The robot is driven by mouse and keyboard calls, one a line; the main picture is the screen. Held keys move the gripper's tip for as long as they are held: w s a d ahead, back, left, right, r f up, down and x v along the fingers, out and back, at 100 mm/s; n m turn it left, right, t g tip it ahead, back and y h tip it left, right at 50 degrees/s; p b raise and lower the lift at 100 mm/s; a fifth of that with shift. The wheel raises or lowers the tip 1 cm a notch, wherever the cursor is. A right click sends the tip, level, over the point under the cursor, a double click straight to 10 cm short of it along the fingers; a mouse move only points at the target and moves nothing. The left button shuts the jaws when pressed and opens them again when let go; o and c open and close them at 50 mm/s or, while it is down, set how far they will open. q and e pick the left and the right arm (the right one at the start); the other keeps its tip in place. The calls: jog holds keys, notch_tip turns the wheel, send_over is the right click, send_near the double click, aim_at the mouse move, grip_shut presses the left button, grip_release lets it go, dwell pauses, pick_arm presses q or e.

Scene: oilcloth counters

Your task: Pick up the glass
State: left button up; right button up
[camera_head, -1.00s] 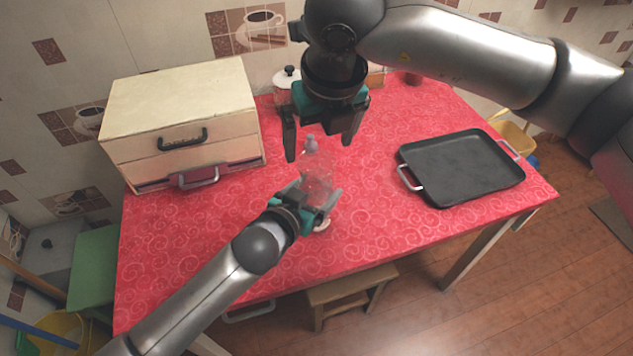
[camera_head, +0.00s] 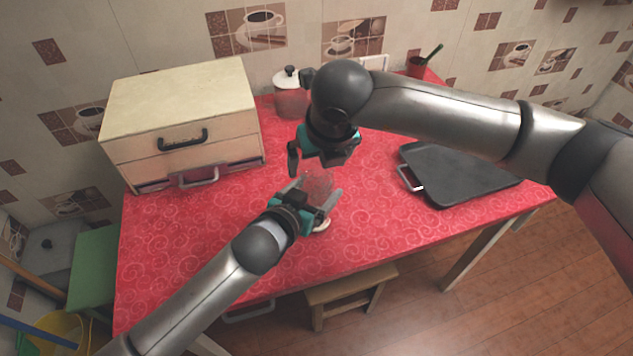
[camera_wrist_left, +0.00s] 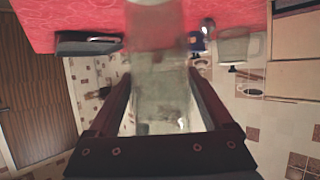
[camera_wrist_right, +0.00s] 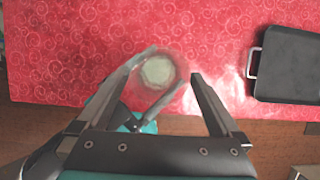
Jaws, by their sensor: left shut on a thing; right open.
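The clear glass (camera_head: 318,182) is faint against the red cloth in the head view. My left gripper (camera_head: 317,188) is shut on the glass, one finger on each side. In the left wrist view the see-through glass (camera_wrist_left: 160,95) fills the space between the fingers. My right gripper (camera_head: 318,166) is open just above and behind the glass and partly hides it. In the right wrist view, the round glass (camera_wrist_right: 157,72) with its pale base appears between the right fingertips, with the left gripper's fingers around it. Contact with the right fingers cannot be told.
A black tray (camera_head: 460,178) with metal handles lies to the right on the red table (camera_head: 210,240). A drawer box (camera_head: 185,120) stands at the back left. The table's front left is clear.

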jog(key=shift+x, duration=1.1)
jog(key=c, duration=1.3)
